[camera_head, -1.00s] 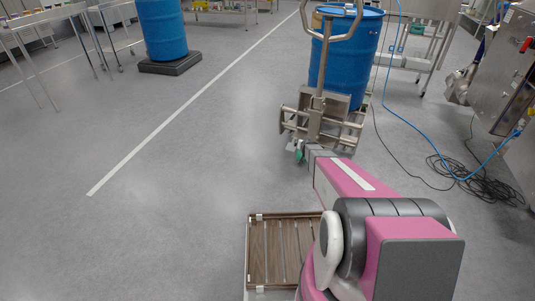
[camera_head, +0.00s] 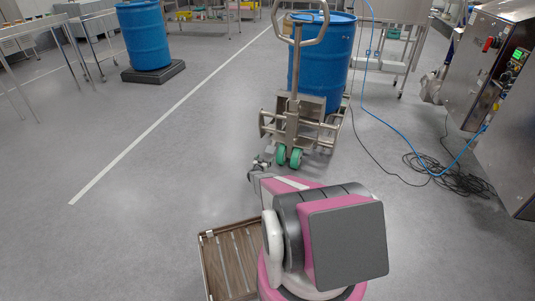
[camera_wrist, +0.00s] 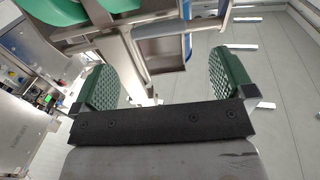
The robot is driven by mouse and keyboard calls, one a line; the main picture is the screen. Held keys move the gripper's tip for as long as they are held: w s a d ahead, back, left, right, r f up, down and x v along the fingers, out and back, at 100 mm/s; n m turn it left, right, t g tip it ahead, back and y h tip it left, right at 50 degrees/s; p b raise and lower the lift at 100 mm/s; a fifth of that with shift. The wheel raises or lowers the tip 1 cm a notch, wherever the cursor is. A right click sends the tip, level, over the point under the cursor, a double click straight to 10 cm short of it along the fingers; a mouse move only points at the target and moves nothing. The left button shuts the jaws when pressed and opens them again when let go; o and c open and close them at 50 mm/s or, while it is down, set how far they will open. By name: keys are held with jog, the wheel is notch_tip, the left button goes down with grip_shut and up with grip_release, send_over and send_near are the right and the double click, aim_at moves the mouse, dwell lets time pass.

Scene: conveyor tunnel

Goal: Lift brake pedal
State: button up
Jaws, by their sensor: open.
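The steel drum trolley (camera_head: 297,112) stands ahead of me in the head view, with a tall loop handle and two green wheels (camera_head: 288,156) at its near foot. My gripper (camera_head: 263,160) is low, just left of these wheels. In the wrist view my gripper (camera_wrist: 165,82) is open, its two green ridged pads wide apart and nothing between them. Beyond the pads, a metal bracket with a blue-grey bar (camera_wrist: 162,47) hangs at the top, beside green wheel parts (camera_wrist: 57,10). It may be the brake pedal, but I cannot tell for sure.
A blue drum (camera_head: 322,60) stands directly behind the trolley. A blue hose and coiled black cables (camera_head: 448,168) lie on the floor to the right, beside steel machine cabinets (camera_head: 490,70). The floor on the left is open, with a white line (camera_head: 165,115).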

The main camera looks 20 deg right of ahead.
aim_at(271, 149)
jog(key=x, duration=0.8)
jog(key=shift+w+d, duration=0.2)
jog(key=shift+d, duration=0.1)
jog(key=c, duration=1.3)
jog(key=shift+s+a+r+g+y, duration=0.1)
jog(key=shift+s+r+g+y, duration=0.15)
jog(key=shift+r+g+y, duration=0.35)
jog(key=shift+r, duration=1.55)
jog(key=shift+w, duration=0.1)
jog(key=o, duration=1.3)
